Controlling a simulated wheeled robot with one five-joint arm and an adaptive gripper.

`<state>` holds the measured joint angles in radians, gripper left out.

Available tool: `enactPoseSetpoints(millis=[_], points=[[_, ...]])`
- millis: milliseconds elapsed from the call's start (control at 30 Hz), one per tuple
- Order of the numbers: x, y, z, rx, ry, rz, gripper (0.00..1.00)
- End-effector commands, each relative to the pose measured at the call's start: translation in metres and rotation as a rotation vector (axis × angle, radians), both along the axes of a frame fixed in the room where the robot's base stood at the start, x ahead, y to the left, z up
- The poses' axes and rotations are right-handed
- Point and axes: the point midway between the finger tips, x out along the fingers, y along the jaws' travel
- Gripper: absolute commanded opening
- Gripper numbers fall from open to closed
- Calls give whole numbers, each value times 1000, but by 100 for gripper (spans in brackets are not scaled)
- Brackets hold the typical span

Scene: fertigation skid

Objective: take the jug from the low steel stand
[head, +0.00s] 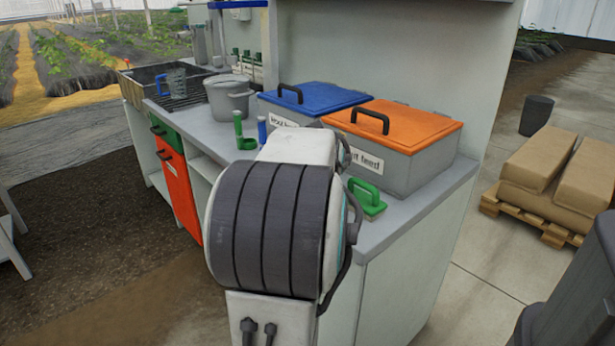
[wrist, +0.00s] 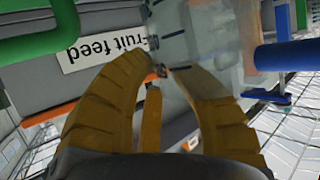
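A clear, see-through vessel with dark graduation marks (wrist: 222,30) fills the top middle of the wrist view, which is upside down. My gripper (wrist: 163,72) has yellow-brown fingers that curve in close to each other beside its marked edge. I cannot tell whether they touch or hold it. In the head view my arm hides the gripper and this vessel. A bluish see-through jug (head: 173,82) stands on the dark rack at the bench's far left. I cannot tell which vessel is the task's jug. No low steel stand is clearly seen; pale legs (head: 12,235) show at the left edge.
The bench (head: 425,205) carries a grey pot (head: 228,98), a blue-lidded bin (head: 312,98) and an orange-lidded bin (head: 420,128). A green-handled tool (head: 369,199) lies at its front edge. Sacks on a pallet (head: 540,160) stand right. Floor at left is clear.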

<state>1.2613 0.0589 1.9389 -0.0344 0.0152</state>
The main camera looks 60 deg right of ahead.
Motion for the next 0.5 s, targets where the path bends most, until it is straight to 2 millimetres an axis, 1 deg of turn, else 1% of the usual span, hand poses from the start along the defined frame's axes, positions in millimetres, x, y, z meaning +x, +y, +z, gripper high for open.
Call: enactPoseSetpoints(millis=[33, 200, 500], points=[[0, 0, 0, 0, 0, 0, 16], [0, 0, 0, 0, 0, 0, 1], [0, 0, 0, 0, 0, 0, 0]])
